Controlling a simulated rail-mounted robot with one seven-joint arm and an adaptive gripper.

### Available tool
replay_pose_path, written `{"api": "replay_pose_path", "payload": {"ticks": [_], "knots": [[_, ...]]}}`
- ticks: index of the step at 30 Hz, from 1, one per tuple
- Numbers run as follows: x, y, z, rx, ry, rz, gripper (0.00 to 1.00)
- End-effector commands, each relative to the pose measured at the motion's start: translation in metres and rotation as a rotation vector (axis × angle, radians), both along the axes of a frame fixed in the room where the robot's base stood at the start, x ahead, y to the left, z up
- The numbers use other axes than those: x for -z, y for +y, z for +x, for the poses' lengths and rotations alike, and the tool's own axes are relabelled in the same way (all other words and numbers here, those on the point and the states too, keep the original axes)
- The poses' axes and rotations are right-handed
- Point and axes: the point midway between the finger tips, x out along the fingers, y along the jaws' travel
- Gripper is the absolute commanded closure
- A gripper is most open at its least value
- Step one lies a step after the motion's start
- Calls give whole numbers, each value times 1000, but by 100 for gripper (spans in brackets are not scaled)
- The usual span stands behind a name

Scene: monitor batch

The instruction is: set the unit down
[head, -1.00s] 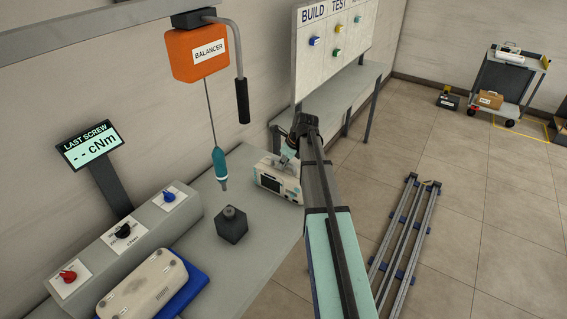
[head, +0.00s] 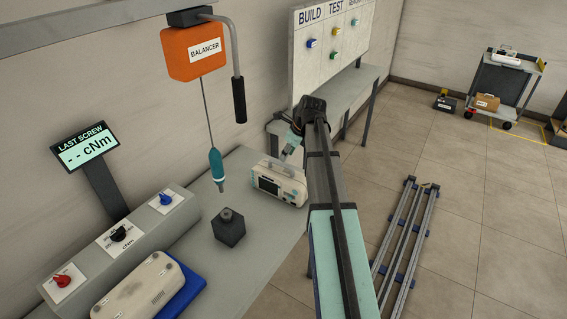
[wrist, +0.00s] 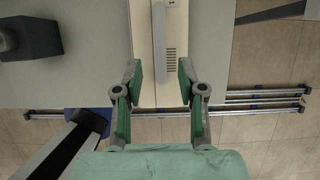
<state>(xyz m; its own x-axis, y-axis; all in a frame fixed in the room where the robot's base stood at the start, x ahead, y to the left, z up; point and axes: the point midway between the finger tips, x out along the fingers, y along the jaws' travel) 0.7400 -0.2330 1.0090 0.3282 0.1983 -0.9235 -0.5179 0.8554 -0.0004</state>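The unit, a cream monitor (head: 267,184) with a dark screen and a top handle (head: 277,168), stands upright on the grey bench (head: 262,238) near its right edge. In the wrist view its top (wrist: 174,28) shows from above, with the pale handle strip running up the picture. My arm hides part of the view to the right of the unit.
A dark block (head: 229,230) stands left of the unit, under a hanging teal screwdriver (head: 217,168). Another cream casing (head: 145,288) lies on a blue mat (head: 190,291) at the front left. Rails (head: 408,245) lie on the floor to the right.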

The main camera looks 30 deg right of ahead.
Motion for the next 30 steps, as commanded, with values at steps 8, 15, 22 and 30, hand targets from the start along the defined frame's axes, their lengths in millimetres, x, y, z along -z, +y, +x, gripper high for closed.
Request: {"api": "replay_pose_path", "payload": {"ticks": [8,15,22,30], "knots": [[-35,-8,-12,0,-1,0,60],[-45,-10,-16,0,0,0,60],[-45,-9,-16,0,0,1,60],[-36,-15,-15,-25,-10,-10,60]]}}
